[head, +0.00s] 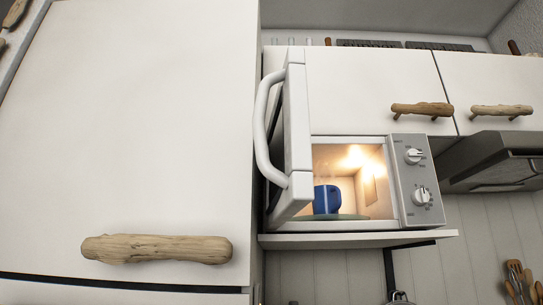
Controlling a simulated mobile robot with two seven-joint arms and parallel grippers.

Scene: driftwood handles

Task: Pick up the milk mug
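A blue mug (327,199) stands upright inside the lit microwave (423,180), on its round turntable plate (340,217). Its contents cannot be seen. Faint wisps show above it. The microwave door (296,125) stands open on the left side, its white handle facing left, and its edge lies close to the mug's left side in the picture. Neither of my grippers is in the head view.
The microwave sits on a white shelf (350,240). A large white cabinet front (140,120) with a driftwood handle (157,249) fills the left. Upper cabinets with driftwood handles (422,109) hang above. A range hood (495,160) is at right.

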